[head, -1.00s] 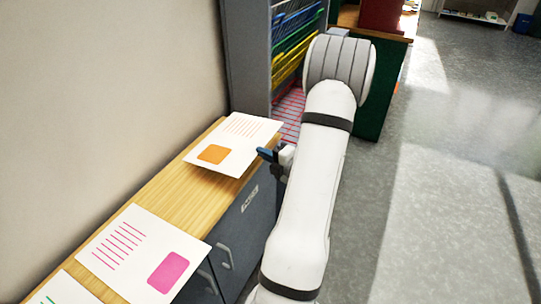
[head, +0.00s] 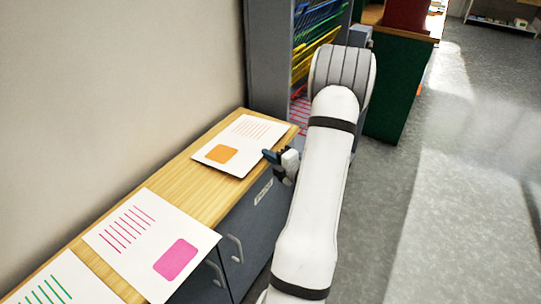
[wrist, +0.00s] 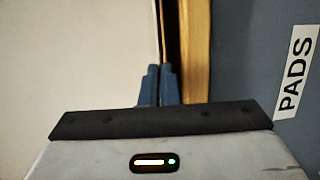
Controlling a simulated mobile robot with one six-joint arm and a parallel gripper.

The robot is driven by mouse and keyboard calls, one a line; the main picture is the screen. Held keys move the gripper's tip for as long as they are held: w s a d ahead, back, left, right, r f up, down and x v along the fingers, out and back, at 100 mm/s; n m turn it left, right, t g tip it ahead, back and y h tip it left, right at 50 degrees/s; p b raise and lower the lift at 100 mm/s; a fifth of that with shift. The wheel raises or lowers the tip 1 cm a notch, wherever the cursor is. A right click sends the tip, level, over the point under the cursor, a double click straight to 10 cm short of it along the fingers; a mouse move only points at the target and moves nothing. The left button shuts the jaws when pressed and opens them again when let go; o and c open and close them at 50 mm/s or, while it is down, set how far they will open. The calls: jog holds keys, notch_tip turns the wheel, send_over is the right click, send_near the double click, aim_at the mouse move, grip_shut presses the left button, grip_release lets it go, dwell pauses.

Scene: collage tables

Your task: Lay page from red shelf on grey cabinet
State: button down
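The white page with an orange block and red lines (head: 243,140) is flat at the far end of the grey cabinet's wooden top (head: 190,185). Whether it rests on the wood or hovers just above cannot be told. My gripper (head: 271,157) is at the page's right edge, beside the cabinet front. In the wrist view, my blue fingers (wrist: 158,85) are close together on the edge of the pale page (wrist: 75,60), with the wood edge (wrist: 197,55) just right. The red wire shelf (head: 299,112) is low in the rack, partly hidden by my arm.
A page with a pink block (head: 150,240) and one with green lines (head: 70,285) lie nearer on the cabinet. The grey rack (head: 268,60) stands at its far end, with yellow (head: 318,50) and other coloured shelves. A dark green unit (head: 398,85) stands behind. Floor at right is clear.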

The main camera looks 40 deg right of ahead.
jog(key=c, duration=2.1)
grip_release()
jog(key=o, duration=0.5)
jog(key=shift+o, duration=0.2)
jog(key=shift+o, duration=1.1)
jog(key=shift+f, duration=0.3)
jog(key=shift+c, duration=0.7)
